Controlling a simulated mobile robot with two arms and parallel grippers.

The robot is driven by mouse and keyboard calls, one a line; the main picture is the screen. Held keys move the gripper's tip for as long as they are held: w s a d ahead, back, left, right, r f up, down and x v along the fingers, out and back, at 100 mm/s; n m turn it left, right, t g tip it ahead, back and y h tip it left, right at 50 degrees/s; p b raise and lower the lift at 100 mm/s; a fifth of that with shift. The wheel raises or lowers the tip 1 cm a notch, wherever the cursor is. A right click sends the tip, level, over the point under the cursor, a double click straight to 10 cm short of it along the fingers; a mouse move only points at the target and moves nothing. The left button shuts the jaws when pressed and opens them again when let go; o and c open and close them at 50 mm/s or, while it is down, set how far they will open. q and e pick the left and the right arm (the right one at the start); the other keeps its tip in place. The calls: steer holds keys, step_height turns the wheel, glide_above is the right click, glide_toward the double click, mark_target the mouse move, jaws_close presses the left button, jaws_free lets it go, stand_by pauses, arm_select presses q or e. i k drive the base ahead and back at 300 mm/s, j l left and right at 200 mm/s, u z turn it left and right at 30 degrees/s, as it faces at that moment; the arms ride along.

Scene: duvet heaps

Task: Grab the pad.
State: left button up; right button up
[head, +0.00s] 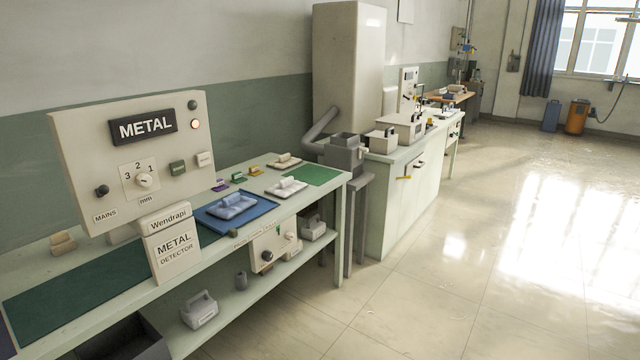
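Several things could be the pad, and I cannot tell which is meant. A pale grey block with a raised handle (233,206) lies on a blue mat (257,220) on the bench, right of the metal detector panel. A similar white block (287,187) lies farther back, near a flat green mat (316,175). A third, smaller pale block (284,161) lies behind it near the wall. Neither of my grippers is in view.
The metal detector panel (90,165) and its sign box (172,245) stand at the bench's left. A dark green strip (70,300) runs along the bench. Grey machinery (345,155) stands at the bench's far end. The tiled floor (480,280) to the right is clear.

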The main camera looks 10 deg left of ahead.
mark_target(231, 206)
steer(key=i, duration=0.95)
steer(key=i+l+u, duration=0.15)
steer(key=i, duration=0.85)
steer(key=i+l+u, duration=0.1)
steer(key=i+u, duration=0.3)
steer(key=i+l+u, duration=0.15)
steer(key=u, duration=0.25)
steer(key=i+l+u, duration=0.65)
steer(key=u, duration=0.15)
